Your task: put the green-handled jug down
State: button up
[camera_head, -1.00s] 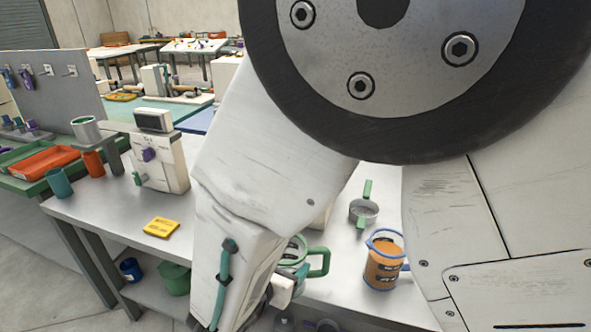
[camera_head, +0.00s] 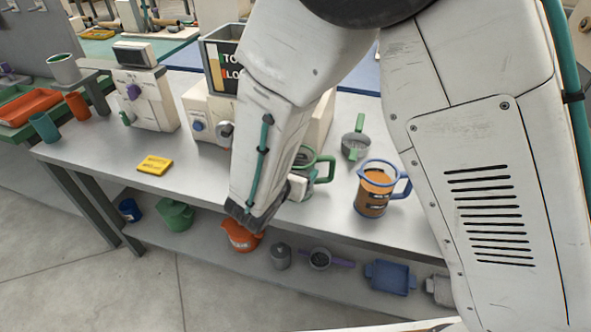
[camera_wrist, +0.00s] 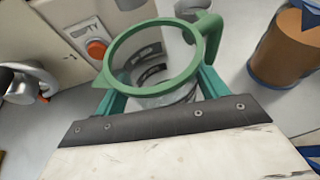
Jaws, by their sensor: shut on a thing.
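The green-handled jug (camera_wrist: 160,57) is clear-walled with a green rim and a green handle. In the wrist view it sits between the two green fingers of my gripper (camera_wrist: 160,95), which is shut on it. I look down into its open top and it seems empty. In the head view the jug's green handle (camera_head: 328,168) shows to the right of my gripper (camera_head: 290,190), over the front part of the grey table; my arm hides most of the jug. Whether its base touches the table cannot be told.
A blue-handled jug with brown contents (camera_head: 372,195) stands close to the right. A green-handled sieve (camera_head: 356,145) lies behind. A cream machine with a hopper (camera_head: 208,115) is behind my arm. A yellow block (camera_head: 154,165) lies left, with clear table around it. A lower shelf (camera_head: 330,275) holds several items.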

jog(key=o, duration=1)
jog(key=shift+f, duration=0.15)
